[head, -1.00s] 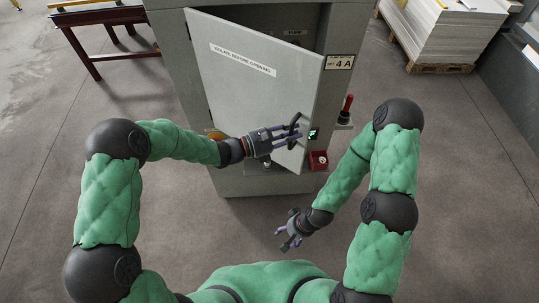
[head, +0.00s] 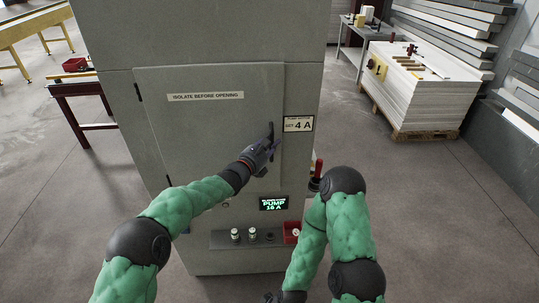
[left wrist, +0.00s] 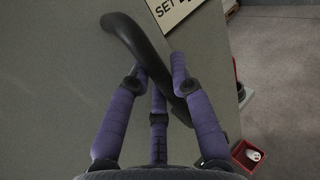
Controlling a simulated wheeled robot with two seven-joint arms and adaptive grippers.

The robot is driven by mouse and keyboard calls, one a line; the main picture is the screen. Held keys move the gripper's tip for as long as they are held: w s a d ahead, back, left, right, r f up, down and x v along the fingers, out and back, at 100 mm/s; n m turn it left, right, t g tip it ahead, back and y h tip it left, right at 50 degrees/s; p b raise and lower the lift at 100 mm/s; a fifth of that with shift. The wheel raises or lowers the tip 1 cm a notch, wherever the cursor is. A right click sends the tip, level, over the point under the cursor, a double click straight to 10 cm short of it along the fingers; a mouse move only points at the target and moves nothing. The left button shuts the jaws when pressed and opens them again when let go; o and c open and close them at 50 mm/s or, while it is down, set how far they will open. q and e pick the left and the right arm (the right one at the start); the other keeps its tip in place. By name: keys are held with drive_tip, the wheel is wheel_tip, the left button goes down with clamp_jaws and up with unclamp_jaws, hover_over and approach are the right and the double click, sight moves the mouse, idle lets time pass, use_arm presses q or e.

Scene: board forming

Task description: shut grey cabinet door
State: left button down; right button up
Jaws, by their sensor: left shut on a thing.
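The grey cabinet door (head: 205,115), labelled "ISOLATE BEFORE OPENING", sits in the front of the grey cabinet (head: 200,38) and looks flush or nearly flush with it. My left gripper (head: 268,146) is at the door's right side, shut on the dark door handle (head: 271,131). In the left wrist view the curved black handle (left wrist: 137,45) passes between the purple fingers (left wrist: 158,85). My right gripper (head: 285,297) is low at the bottom edge, mostly cut off, so its fingers cannot be made out.
Below the door are a lit "PUMP" display (head: 273,203), knobs (head: 235,235) and a red box (head: 291,232). A red-handled lever (head: 317,172) is on the cabinet's right. A board stack (head: 420,95) stands at right, a dark red table (head: 78,88) at left.

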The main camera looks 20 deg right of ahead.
use_arm(q)
drive_tip(key=shift+w, duration=0.3)
drive_tip(key=c, duration=1.1)
unclamp_jaws()
drive_tip(key=shift+a, duration=0.1)
drive_tip(key=shift+s, duration=0.1)
drive_tip(key=v, duration=1.1)
drive_tip(key=shift+s+a, duration=0.3)
